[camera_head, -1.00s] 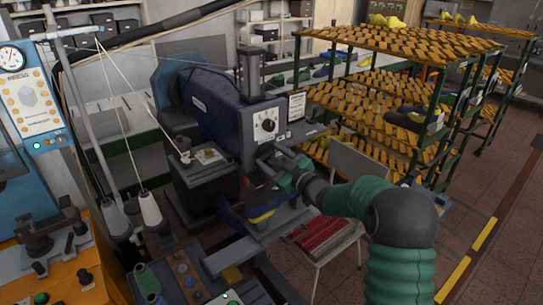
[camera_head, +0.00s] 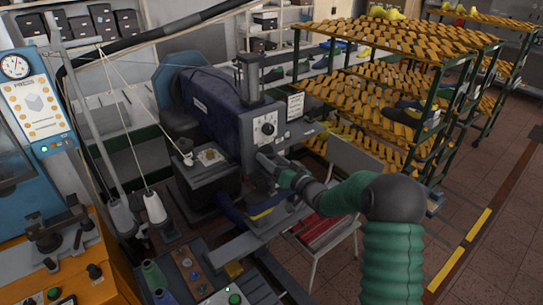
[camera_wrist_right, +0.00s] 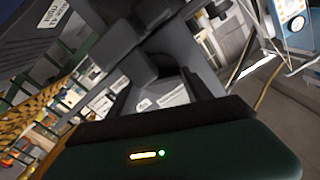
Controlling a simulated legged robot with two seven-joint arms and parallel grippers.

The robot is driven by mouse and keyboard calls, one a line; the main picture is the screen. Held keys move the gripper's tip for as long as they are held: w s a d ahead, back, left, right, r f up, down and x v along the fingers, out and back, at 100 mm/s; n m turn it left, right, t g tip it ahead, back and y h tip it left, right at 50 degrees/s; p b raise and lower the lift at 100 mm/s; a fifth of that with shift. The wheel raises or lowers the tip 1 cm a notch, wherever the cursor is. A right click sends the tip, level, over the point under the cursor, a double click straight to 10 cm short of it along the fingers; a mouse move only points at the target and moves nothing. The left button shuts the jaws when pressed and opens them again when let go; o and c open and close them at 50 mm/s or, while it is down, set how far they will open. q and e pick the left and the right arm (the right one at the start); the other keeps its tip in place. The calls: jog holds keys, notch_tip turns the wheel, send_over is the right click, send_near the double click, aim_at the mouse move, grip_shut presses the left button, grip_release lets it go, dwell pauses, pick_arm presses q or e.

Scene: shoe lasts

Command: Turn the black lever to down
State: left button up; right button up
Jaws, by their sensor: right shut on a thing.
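My right gripper (camera_head: 264,160) is at the front of the dark blue machine (camera_head: 215,108), just below its white dial with a black knob (camera_head: 267,128). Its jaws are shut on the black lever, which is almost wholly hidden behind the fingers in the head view. In the right wrist view, dark grey fingers and dark parts overlap, and I cannot tell the lever's exact angle. My left gripper is not in view.
A grey box-like unit (camera_head: 208,180) stands left of my right gripper. A shoe with a blue and yellow edge (camera_head: 262,212) sits below it. A rack with orange slatted shelves (camera_head: 375,95) stands right. An orange machine (camera_head: 70,260) is front left.

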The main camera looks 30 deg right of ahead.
jog(key=shift+s+f+m+p, duration=0.1)
jog(key=shift+f+m+p, duration=0.35)
jog(key=shift+m, duration=0.45)
jog(key=o, duration=1.2)
jog(key=shift+c, duration=0.2)
jog(key=shift+o, duration=1)
jog(key=shift+r, duration=0.1)
jog(key=shift+d+r, duration=0.1)
jog(key=s+d+b, duration=0.1)
jog(key=s+b, duration=0.3)
jog(key=s, duration=1.2)
jog(key=shift+s+d, duration=0.2)
